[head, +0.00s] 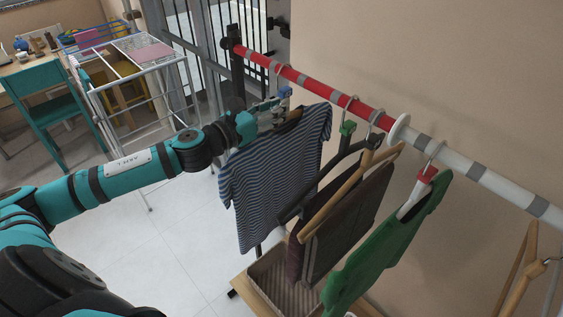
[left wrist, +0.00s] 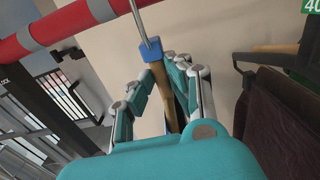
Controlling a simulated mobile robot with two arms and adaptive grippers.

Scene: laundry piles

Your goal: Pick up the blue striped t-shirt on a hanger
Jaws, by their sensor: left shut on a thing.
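The blue striped t-shirt (head: 268,180) hangs on a wooden hanger (head: 295,114) with a blue tag (head: 285,92) at its neck. The hanger's metal hook reaches up to the red part of the rail (head: 305,81). My left gripper (head: 272,113) is at the top of the shirt, shut on the hanger just below the tag. In the left wrist view the fingers (left wrist: 162,98) sit on both sides of the wooden hanger (left wrist: 165,98), under the blue tag (left wrist: 150,56). The shirt itself cannot be made out there. My right gripper is not in view.
Dark garments (head: 345,225) and a green garment (head: 388,250) hang close to the right of the shirt. A woven basket (head: 272,284) stands below. A white drying rack (head: 135,75) and a teal chair (head: 50,110) are at the back left. The tiled floor (head: 150,255) at left is clear.

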